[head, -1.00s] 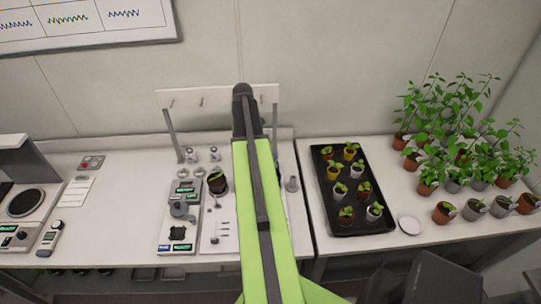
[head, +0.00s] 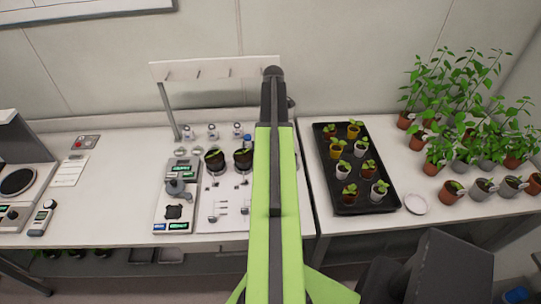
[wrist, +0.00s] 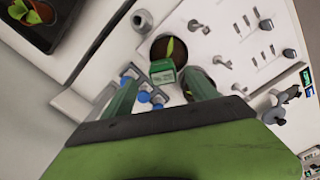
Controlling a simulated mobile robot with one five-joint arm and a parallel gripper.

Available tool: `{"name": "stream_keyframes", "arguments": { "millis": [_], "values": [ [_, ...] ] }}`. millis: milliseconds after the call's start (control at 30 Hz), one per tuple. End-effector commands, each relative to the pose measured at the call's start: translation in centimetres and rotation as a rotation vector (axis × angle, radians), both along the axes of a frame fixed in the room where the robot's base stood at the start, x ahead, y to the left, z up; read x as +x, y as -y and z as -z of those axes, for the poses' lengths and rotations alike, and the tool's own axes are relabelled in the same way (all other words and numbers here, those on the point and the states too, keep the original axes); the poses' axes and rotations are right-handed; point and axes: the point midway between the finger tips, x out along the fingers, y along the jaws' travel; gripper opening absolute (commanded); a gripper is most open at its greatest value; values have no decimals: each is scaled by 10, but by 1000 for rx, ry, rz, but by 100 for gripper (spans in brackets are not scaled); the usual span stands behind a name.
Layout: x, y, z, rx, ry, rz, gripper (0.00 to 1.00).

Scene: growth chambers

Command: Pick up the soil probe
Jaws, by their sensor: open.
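The soil probe looks to be the green-headed device with a small display (wrist: 162,71) in the wrist view, beside a dark round pot with a seedling (wrist: 169,48). My gripper (wrist: 160,78) is open, with its two green fingers on either side of the device's head in the picture. The device seems to lie beyond the fingertips, and I cannot tell how far. Its lower part is hidden. In the head view my arm covers the gripper and the probe.
Blue-capped fittings (wrist: 143,96) show close to the left finger. A white board (head: 222,215) holds pots and small metal pegs. A scale-like instrument (head: 178,200) stands left of it. A black seedling tray (head: 383,206) is on the right bench, with potted plants beyond.

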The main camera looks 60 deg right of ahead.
Motion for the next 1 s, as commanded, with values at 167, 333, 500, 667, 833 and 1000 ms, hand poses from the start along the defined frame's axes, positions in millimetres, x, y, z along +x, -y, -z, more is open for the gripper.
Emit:
{"name": "stream_keyframes", "arguments": {
  "millis": [167, 333, 500, 667, 833, 1000],
  "values": [
    [0, 0, 22, 0, 0, 0, 67],
    [0, -1, 26, 0, 0, 1, 67],
    [3, -4, 55, 0, 0, 0, 67],
    [3, -4, 75, 0, 0, 1, 67],
    [3, -4, 71, 0, 0, 2, 67],
    [3, -4, 71, 0, 0, 2, 53]
  ]
}}
